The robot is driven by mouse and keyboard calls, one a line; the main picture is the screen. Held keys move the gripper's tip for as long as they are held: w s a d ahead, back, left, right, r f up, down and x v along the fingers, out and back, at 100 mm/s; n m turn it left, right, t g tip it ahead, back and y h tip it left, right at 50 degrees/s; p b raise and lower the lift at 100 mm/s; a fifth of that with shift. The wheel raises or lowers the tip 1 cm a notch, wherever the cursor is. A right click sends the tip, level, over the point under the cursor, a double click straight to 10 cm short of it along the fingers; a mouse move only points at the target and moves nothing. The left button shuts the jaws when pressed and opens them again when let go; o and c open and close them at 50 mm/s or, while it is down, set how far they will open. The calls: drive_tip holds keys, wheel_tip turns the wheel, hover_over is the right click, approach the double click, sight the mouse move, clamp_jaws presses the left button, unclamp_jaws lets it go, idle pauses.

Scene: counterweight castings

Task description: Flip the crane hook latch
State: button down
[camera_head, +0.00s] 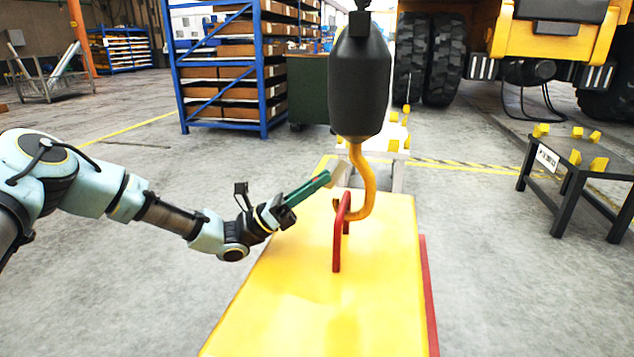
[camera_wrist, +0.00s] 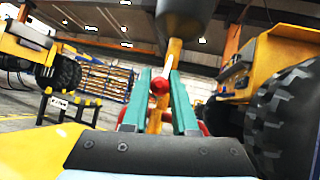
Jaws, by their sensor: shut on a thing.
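The yellow crane hook (camera_head: 367,185) hangs below a dark block (camera_head: 360,85). Its curve meets the top of a red lifting loop (camera_head: 337,240) on the yellow casting (camera_head: 310,300); I cannot tell exactly how it passes through. My gripper (camera_head: 328,178) reaches in from the left, its teal fingers pointing at the hook's opening. In the wrist view the fingers (camera_wrist: 159,88) are closed around the hook latch, whose red knob (camera_wrist: 159,85) shows between the tips. A pale narrow piece (camera_wrist: 168,63) shows just beyond it. The fingers hide most of the latch.
A black stand with yellow pieces (camera_head: 575,165) is at the right, and a pale stand (camera_head: 390,150) is behind the hook. A truck with large tyres (camera_head: 428,60) and a blue shelf rack (camera_head: 235,65) stand at the back. The floor left of the casting is clear.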

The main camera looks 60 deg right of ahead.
drive_tip(key=c, duration=0.7)
unclamp_jaws()
drive_tip(key=shift+s, duration=0.1)
drive_tip(key=v, duration=1.1)
